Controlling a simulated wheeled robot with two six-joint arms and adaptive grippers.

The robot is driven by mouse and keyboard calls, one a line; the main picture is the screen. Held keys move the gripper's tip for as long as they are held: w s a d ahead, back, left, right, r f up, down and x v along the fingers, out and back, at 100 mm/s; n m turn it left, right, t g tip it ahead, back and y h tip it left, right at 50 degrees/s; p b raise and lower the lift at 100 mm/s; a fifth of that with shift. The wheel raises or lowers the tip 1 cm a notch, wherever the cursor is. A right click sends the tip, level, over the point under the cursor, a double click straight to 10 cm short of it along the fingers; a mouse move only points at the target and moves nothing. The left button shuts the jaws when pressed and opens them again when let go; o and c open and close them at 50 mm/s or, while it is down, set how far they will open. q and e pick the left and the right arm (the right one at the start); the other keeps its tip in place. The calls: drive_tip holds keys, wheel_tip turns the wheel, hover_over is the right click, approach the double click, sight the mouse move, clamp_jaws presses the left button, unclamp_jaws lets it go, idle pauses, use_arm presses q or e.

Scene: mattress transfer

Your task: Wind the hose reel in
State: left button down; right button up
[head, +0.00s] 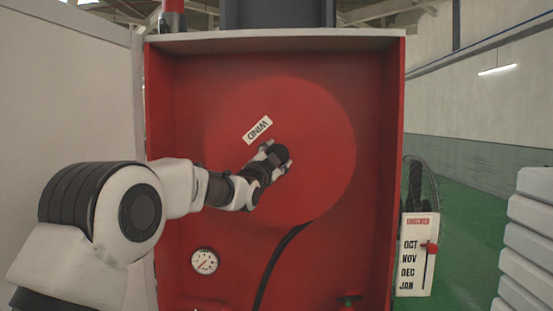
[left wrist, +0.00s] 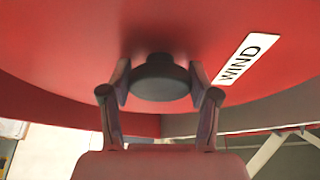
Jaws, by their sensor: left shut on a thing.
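The hose reel (head: 325,150) is a large red disc inside a red cabinet. A white WIND label (head: 257,130) sits tilted on its face, and it also shows in the left wrist view (left wrist: 246,58). A black hose (head: 276,265) hangs below the disc. My left gripper (head: 277,156) is at the disc, just below and right of the label. In the left wrist view my left gripper (left wrist: 160,88) has its fingers on both sides of a dark round knob (left wrist: 160,80) and is shut on it. My right gripper is in neither view.
The red cabinet (head: 175,120) has side walls around the reel. A pressure gauge (head: 204,261) is at its lower left. A month card (head: 416,255) with a red slider hangs outside on the right. White stacked slabs (head: 527,235) stand at the far right.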

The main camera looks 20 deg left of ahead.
use_arm(q)
drive_tip(key=shift+r+m+g+h, duration=0.15)
drive_tip(key=shift+m+g+h, duration=0.3)
drive_tip(key=shift+m, duration=0.95)
drive_tip(key=shift+c, duration=1.4)
unclamp_jaws()
drive_tip(key=shift+d, duration=0.1)
drive_tip(key=s+f, duration=0.2)
drive_tip(key=s, duration=1)
drive_tip(key=shift+a+f, duration=0.15)
drive_tip(key=shift+a, duration=0.25)
